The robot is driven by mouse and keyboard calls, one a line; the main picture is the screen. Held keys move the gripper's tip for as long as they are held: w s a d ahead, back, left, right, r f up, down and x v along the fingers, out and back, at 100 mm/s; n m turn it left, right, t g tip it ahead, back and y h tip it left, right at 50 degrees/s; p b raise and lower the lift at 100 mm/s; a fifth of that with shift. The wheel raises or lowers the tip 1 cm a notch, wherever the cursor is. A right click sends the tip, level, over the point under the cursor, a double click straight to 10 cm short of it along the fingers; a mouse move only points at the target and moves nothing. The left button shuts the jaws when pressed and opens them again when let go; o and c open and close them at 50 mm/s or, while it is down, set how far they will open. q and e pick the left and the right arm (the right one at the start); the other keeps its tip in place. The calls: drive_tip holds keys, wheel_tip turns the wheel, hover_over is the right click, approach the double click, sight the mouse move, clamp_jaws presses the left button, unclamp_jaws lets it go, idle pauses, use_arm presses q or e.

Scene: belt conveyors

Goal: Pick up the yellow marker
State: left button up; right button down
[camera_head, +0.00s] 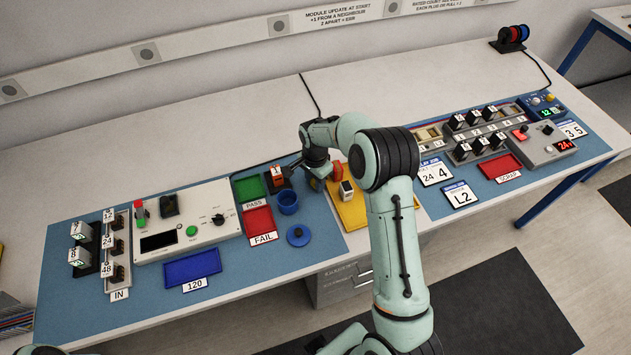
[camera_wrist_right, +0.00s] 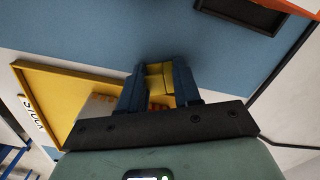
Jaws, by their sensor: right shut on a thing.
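The yellow marker (camera_wrist_right: 158,80) shows in the right wrist view as a small yellow block-like piece between the two dark blue fingers. My right gripper (camera_wrist_right: 160,92) is shut on it, with a finger on each side. In the head view my right gripper (camera_head: 320,180) is over the left edge of the yellow tray (camera_head: 352,222), just right of the blue cup. The marker is mostly hidden by the gripper there. I cannot tell whether it touches the surface below. My left gripper is not in view.
Green (camera_head: 249,187) and red (camera_head: 259,221) trays lie further left. A small module (camera_head: 346,190) stands on the yellow tray.

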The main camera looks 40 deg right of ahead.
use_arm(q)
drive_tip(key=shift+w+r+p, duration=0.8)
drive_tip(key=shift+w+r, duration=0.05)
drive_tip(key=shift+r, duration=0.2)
use_arm(e)
wheel_tip(320, 180, up, 20)
